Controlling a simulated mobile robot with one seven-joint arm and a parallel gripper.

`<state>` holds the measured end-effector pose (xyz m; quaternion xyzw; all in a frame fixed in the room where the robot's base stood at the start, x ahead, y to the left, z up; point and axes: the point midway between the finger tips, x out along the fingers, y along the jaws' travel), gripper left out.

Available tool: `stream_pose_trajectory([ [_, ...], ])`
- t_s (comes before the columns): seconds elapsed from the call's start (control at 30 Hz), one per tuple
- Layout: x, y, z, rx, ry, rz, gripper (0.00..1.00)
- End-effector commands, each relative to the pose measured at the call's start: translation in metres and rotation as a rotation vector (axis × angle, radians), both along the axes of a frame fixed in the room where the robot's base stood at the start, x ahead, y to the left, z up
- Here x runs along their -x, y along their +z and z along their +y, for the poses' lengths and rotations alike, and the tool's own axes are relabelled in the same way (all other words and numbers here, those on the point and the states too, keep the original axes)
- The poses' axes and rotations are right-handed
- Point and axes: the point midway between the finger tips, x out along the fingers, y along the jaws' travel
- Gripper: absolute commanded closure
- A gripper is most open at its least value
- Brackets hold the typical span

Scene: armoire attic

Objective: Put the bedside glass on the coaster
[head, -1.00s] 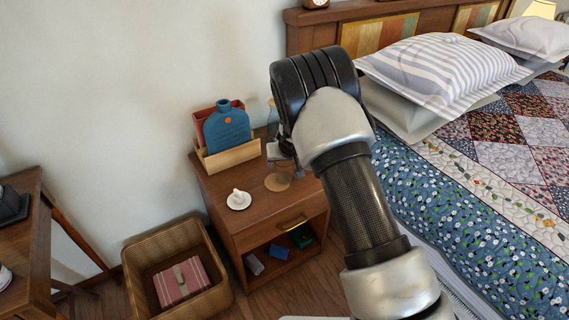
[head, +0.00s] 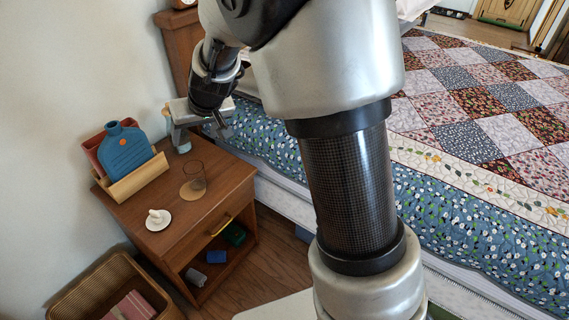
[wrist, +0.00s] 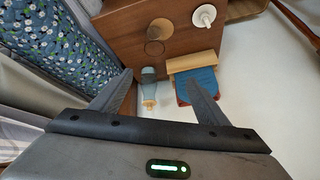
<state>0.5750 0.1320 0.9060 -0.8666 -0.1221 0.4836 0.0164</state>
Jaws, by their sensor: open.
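The clear glass (head: 196,172) stands upright on the wooden nightstand, and its lower end overlaps the round tan coaster (head: 186,194) in the head view. I cannot tell whether its whole base rests on the coaster. In the wrist view the glass (wrist: 154,48) and the coaster (wrist: 159,27) also overlap, beyond my fingers. My gripper (head: 222,128) is open and empty, above the nightstand's back edge on the bed side. It is apart from the glass. The wrist view shows both spread fingers of my gripper (wrist: 157,77).
A pale blue bottle (head: 182,141) stands behind the glass, close to my gripper. A wooden holder (head: 138,180) with a blue flask (head: 124,150) is at the left. A white dish (head: 158,220) sits at the front. The bed (head: 455,145) borders the right.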

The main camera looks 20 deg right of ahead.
Motion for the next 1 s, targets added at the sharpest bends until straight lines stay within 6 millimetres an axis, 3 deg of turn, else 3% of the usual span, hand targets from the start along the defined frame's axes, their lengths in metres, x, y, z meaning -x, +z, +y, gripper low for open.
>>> stream_pose_trajectory([
  [0.03,0.022,0.031,-0.01,-0.018,-0.004,-0.005,0.31],
  [0.2,0.108,0.094,-0.044,-0.023,-0.015,0.018,0.31],
  [0.33,0.18,0.119,-0.073,0.016,-0.047,0.034,0.31],
  [0.5,0.257,0.126,-0.108,0.091,-0.124,0.05,0.31],
  [0.6,0.285,0.124,-0.122,0.128,-0.163,0.055,0.31],
  [0.7,0.3,0.121,-0.13,0.149,-0.186,0.06,0.31],
  [1.0,0.305,0.12,-0.133,0.155,-0.195,0.063,0.31],
])
